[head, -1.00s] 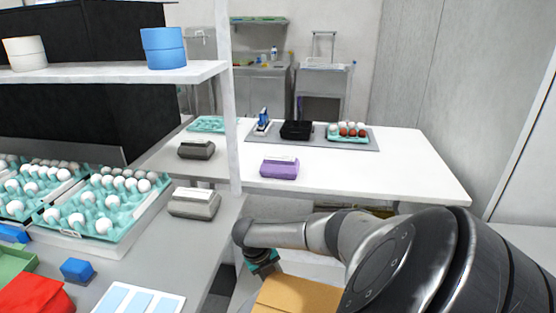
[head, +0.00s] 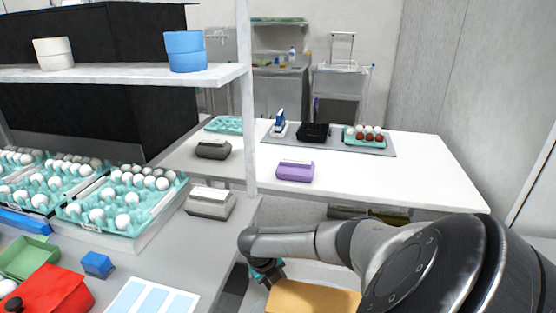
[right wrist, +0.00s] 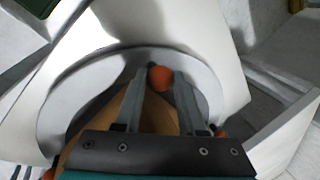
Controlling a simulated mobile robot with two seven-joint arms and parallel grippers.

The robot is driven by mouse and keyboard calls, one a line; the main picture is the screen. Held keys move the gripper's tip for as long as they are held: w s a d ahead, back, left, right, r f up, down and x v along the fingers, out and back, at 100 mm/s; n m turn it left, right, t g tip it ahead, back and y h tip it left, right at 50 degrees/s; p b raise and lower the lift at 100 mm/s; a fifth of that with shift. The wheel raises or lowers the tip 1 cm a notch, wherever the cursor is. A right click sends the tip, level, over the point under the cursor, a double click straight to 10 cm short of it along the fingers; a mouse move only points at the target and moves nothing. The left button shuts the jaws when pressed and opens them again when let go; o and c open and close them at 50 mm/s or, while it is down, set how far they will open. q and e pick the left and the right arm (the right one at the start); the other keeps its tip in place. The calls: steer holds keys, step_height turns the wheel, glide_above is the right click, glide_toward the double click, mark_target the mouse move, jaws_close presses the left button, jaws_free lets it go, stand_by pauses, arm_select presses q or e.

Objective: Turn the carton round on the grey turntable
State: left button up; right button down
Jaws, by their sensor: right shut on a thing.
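A tan carton (head: 313,297) shows at the bottom of the head view, partly cut off by the frame and partly covered by my right arm. In the right wrist view its tan surface (right wrist: 112,112) lies on a round grey turntable (right wrist: 62,90), mostly behind my gripper. My right gripper (right wrist: 160,80) is shut on an orange knob (right wrist: 160,77) near the turntable's far rim. In the head view that gripper (head: 268,273) points down beside the carton's left end. My left gripper is out of view.
Egg trays (head: 120,200) stand on the left counter with a red box (head: 50,290), a green box (head: 28,258) and a blue block (head: 97,264). A grey carton (head: 210,203) sits near the counter edge. A purple carton (head: 295,171) is on the white table (head: 400,180), whose right part is clear.

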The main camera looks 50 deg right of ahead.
steer(key=shift+c, duration=2.4)
jaws_free()
steer(key=shift+s, duration=0.1)
steer(key=p+v, duration=0.4)
steer(key=v, duration=1.1)
